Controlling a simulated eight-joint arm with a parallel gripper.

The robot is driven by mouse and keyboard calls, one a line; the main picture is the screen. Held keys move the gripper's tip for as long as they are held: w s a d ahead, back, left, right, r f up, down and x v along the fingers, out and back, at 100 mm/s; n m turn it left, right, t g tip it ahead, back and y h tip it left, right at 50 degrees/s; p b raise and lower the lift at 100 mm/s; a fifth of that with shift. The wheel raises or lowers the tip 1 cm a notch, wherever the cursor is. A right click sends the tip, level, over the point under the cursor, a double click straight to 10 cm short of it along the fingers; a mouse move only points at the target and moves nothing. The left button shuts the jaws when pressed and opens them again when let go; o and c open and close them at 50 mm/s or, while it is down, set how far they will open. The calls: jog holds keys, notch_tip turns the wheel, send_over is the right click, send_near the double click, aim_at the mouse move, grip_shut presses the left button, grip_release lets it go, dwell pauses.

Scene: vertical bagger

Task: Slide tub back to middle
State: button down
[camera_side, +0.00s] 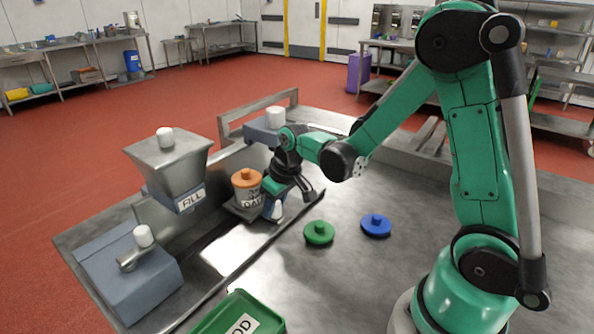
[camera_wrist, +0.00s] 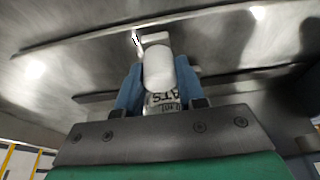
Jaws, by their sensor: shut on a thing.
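The tub (camera_side: 246,195) has an orange lid and a label that reads like "OATS", partly hidden. It stands upright on a small grey carriage (camera_side: 241,213) on the rail, to the right of the FILL hopper (camera_side: 168,165). My gripper (camera_side: 275,205) is low at the right side of the tub, on the near side of the rail. In the wrist view its blue fingers (camera_wrist: 158,90) are shut around a white rounded handle (camera_wrist: 158,68). How the handle joins the carriage is hidden.
A green lid (camera_side: 319,232) and a blue lid (camera_side: 376,225) lie on the table at right. A green tray (camera_side: 205,322) is at the front edge. A grey-blue box with a white knob (camera_side: 143,236) stands at left, and another white-knobbed unit (camera_side: 276,118) stands behind.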

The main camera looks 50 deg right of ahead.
jog(key=shift+a, duration=0.1)
dwell(0.3)
jog(key=shift+a, duration=0.9)
jog(key=shift+c, duration=1.8)
grip_release()
jog(key=shift+v, duration=2.5)
jog(key=shift+v, duration=2.8)
